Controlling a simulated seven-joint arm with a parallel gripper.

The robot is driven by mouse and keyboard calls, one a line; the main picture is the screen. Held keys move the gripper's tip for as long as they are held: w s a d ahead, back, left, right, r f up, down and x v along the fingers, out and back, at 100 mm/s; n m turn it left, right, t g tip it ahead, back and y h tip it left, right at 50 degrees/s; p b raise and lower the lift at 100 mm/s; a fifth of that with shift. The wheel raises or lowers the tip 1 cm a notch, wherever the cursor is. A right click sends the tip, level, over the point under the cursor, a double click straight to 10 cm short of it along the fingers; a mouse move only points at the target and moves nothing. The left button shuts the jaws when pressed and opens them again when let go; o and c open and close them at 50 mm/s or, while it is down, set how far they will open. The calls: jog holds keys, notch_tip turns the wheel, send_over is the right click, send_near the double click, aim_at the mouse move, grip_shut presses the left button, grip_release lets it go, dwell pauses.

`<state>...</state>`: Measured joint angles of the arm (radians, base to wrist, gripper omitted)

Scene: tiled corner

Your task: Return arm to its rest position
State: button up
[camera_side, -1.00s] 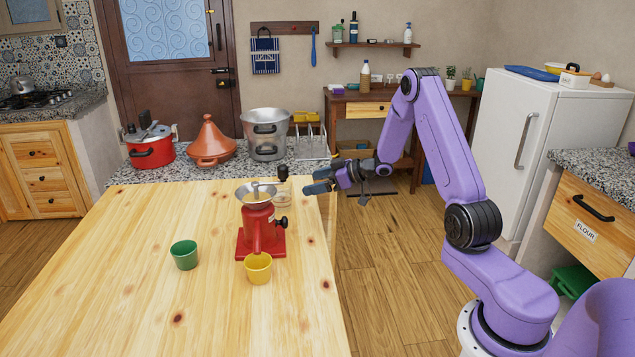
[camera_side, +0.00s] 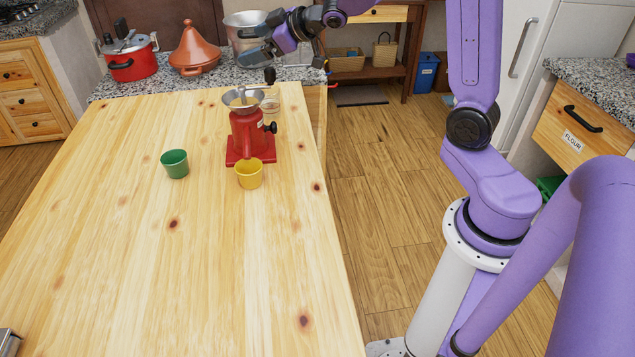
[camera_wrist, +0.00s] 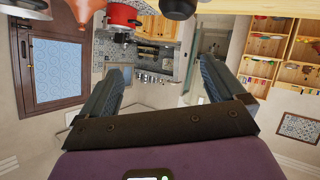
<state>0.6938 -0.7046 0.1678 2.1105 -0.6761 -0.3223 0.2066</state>
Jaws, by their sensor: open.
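My gripper (camera_side: 258,41) is open and empty at the top of the side view. It is raised above the far end of the wooden table, in front of the metal pot (camera_side: 247,20) as seen from the side camera. In the wrist view my gripper (camera_wrist: 163,70) shows two dark fingers spread apart with nothing between them. My forearm runs out of the top of the side view, so part of my arm is hidden.
A red grinder (camera_side: 248,137) stands on the wooden table (camera_side: 110,240), with a yellow cup (camera_side: 249,174) at its base and a green cup (camera_side: 175,164) to its left. A red pot (camera_side: 130,65) and a tagine (camera_side: 194,48) stand on the counter behind.

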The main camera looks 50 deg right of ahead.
jog(key=s+a+f+n+g, duration=0.1)
jog(key=s+a+f+g, duration=0.2)
jog(key=s+a, duration=0.45)
jog(key=s+a+f+n+g, duration=0.1)
jog(key=s+a+f+g, duration=0.25)
jog(key=s, duration=0.75)
jog(key=s+f+n+g+h, duration=0.1)
jog(key=s+n+g, duration=0.1)
jog(key=s, duration=0.9)
jog(key=s+d+f+n+g+h, duration=0.1)
jog(key=s+g, duration=0.3)
jog(key=s, duration=0.7)
jog(key=shift+s+d+f+n+h, duration=0.25)
jog(key=shift+d+f+n+h, duration=0.05)
jog(key=shift+n, duration=0.2)
